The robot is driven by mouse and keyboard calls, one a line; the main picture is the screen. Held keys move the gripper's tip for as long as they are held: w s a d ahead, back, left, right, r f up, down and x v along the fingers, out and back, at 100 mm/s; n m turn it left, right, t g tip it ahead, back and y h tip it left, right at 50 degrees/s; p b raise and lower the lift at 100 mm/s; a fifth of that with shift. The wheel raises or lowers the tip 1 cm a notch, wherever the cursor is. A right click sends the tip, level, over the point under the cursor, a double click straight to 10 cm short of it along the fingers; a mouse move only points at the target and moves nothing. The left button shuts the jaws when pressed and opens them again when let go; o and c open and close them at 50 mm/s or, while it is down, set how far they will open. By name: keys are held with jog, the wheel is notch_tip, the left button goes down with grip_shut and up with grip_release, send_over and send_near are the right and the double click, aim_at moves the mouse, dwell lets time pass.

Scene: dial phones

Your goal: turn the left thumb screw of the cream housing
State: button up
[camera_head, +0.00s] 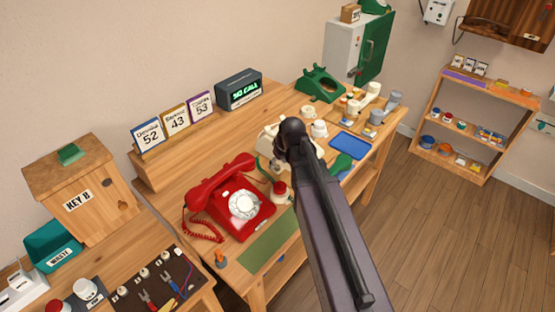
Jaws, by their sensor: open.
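A cream housing (268,137) sits on the wooden table, just behind and right of the red dial phone. My dark arm reaches in from the bottom right, and its far end covers much of the housing. The thumb screws cannot be made out; they are too small or hidden. My gripper's jaws do not show; the arm's end hides that spot, so I cannot see whether they touch the housing.
The red dial phone (240,205) and its coiled cord stand close left of the housing. A green mat (268,242) lies in front. A blue tray (350,146), a green phone body (320,84) and several handsets crowd the right. A clock display (239,91) stands behind.

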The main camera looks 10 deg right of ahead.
jog(key=s+m+g, duration=0.1)
jog(key=s, duration=0.3)
jog(key=s+m+g+h, duration=0.1)
jog(key=s+m, duration=0.1)
jog(key=s, duration=0.3)
jog(key=s+f+m+g, duration=0.1)
jog(key=s, duration=0.3)
jog(key=shift+s+h, duration=0.15)
jog(key=shift+h, duration=0.15)
jog(key=shift+c, duration=0.3)
